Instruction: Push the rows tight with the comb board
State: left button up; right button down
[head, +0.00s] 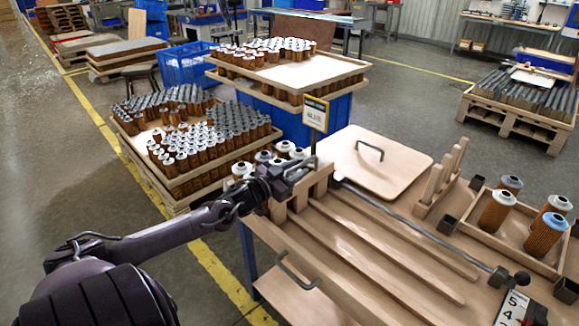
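My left gripper (297,174) is at the far left end of a wooden table, right over a toothed wooden piece (318,182) that looks like the comb board. The gripper seems to touch or overlap it; its fingers are too dark and small to tell whether they are shut on it. Wooden rails (390,240) run from there toward the lower right, with bare lanes between them. Several filter cartridges with pale caps (284,147) stand just beyond the gripper, partly hidden by it. Another wooden piece with upright posts (444,172) stands farther right. My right gripper is not in view.
A flat board with a handle (400,168) lies behind the rails. A tray (486,230) at the right holds several cartridges. A metal rod (420,232) runs along the rails to a black knob (521,278). A sign (315,113) stands behind the gripper. Loaded pallets (190,180) stand at the left.

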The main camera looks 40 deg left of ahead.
pick_arm(q)
jog(key=shift+s+a+p, duration=0.15)
jog(key=shift+s+p, duration=0.45)
jog(key=shift+s, duration=3.2)
jog(key=shift+s, duration=0.1)
